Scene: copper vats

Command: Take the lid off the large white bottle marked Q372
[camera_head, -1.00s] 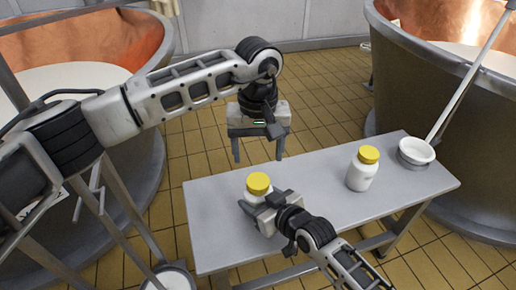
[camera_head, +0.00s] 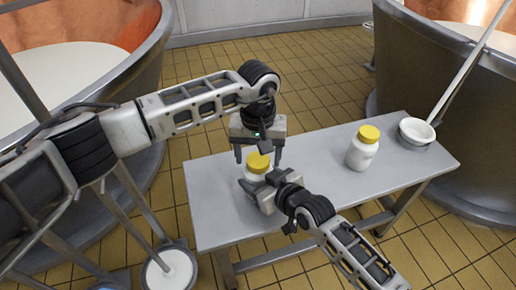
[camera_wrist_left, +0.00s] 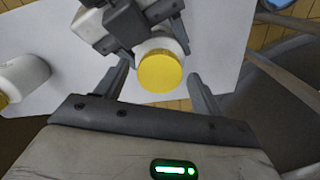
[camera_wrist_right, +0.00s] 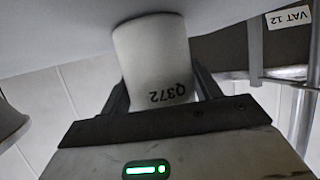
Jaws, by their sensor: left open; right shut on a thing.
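The white bottle marked Q372 (camera_wrist_right: 158,62) stands on the table between the jaws of my right gripper, its marking upside down in the right wrist view. My right gripper (camera_head: 254,190) is shut on its body. Its yellow lid (camera_head: 258,162) is on top and also shows in the left wrist view (camera_wrist_left: 160,72). My left gripper (camera_head: 259,160) is open and points down over the bottle. In the left wrist view its fingers (camera_wrist_left: 160,85) are on either side of the lid, with gaps. Whether the fingertips are level with the lid is hard to tell.
A second white bottle (camera_head: 361,153) with a yellow lid stands farther right on the grey table (camera_head: 225,228). Large vats (camera_head: 455,110) stand behind and at left. The table between the bottles is clear.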

